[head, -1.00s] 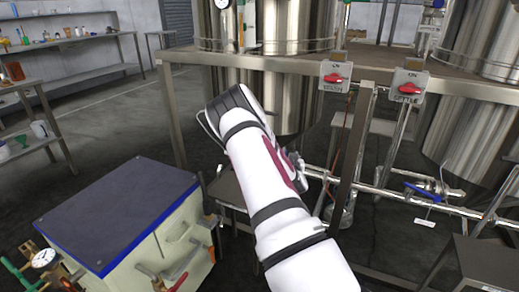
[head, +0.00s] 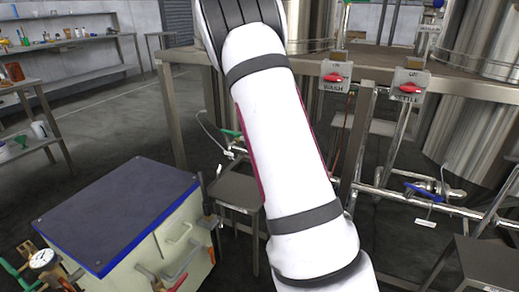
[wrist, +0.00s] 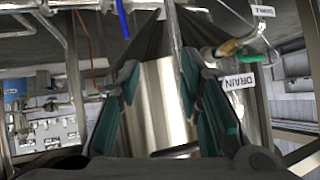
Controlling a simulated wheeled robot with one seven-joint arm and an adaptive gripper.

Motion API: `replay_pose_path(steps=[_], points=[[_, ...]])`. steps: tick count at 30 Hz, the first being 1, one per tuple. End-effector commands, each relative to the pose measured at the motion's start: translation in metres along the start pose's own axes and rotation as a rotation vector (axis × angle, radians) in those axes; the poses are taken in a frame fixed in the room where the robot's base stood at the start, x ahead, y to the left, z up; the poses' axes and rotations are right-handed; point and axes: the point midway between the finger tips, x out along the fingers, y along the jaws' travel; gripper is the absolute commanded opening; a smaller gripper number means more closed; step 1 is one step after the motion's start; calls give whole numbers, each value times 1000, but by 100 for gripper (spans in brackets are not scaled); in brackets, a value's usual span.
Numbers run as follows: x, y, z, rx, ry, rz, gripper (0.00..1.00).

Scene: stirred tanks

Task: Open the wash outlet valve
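My gripper (wrist: 159,68) is open in the wrist view, with its two teal-padded fingers apart and nothing between them. Behind the gap is a shiny steel cylinder. A blue lever (wrist: 122,18) shows beyond the fingertips at the top, apart from them. A green handle (wrist: 250,58) is to the right, beside a DRAIN tag (wrist: 238,81). In the head view my arm hides the gripper. A blue-handled valve (head: 423,190) with a small white tag sits on the low pipe at right; its tag is unreadable. I cannot tell which handle is the wash outlet valve.
WASH (head: 336,76) and KETTLE (head: 408,85) switch boxes are on the frame of the steel platform (head: 372,58). A dark-topped cabinet (head: 120,210) stands at lower left. A small grey stand (head: 236,188) is beside my arm. Open floor lies between the cabinet and the shelves.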

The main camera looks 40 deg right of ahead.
Motion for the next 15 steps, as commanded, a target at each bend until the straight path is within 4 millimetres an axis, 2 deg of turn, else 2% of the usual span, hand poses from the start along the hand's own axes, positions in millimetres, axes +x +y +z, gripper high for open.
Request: replay_pose_path(steps=[6,15], points=[[-27,-16,5,-5,-69,-18,33],[-40,-22,10,-11,-108,-25,33]])
